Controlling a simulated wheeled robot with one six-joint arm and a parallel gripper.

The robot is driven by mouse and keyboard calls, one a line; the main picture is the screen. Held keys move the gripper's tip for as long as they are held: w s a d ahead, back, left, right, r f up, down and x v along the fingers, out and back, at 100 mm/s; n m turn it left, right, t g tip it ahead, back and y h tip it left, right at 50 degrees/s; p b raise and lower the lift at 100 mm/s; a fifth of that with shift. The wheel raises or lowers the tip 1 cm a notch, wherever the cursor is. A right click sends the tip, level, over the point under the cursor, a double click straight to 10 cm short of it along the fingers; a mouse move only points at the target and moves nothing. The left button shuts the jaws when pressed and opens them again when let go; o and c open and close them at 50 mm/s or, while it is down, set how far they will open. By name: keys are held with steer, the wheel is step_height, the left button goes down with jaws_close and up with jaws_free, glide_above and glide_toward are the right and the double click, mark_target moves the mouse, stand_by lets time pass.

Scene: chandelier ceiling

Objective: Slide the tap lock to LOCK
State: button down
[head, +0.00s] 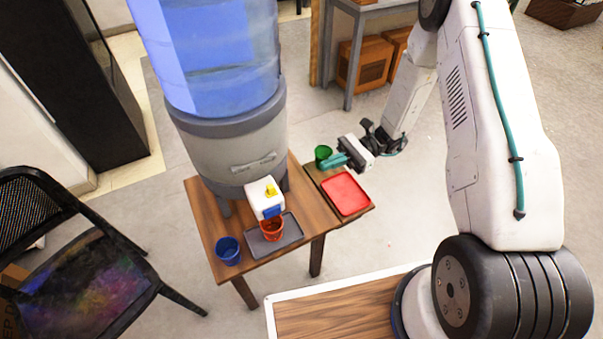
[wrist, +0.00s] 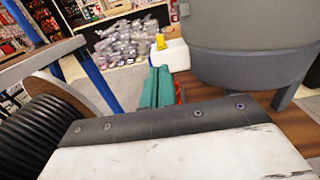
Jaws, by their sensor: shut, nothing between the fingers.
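A water dispenser has a grey body (head: 230,145) under a blue bottle (head: 225,50). A white tap block (head: 264,193) juts from its front, with a yellow piece (head: 271,189) on top and a blue part (head: 271,212) at its lower front. A faint marked strip (head: 253,163) is on the body above the tap; its lettering is too small to read. My gripper (head: 330,161) is shut and empty, right of the tap and apart from it. In the wrist view, my teal fingers (wrist: 155,88) point toward the white block (wrist: 170,54) and its yellow piece (wrist: 160,41).
A red cup (head: 272,229) stands on a grey drip tray (head: 290,232) under the tap. A blue cup (head: 229,251) is to its left on the wooden table (head: 208,222). A green cup (head: 322,153) is near my fingers. A red tray (head: 345,194) lies at the right.

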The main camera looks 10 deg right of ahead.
mark_target(271, 190)
steer(key=x, duration=1.3)
steer(key=shift+a, duration=0.25)
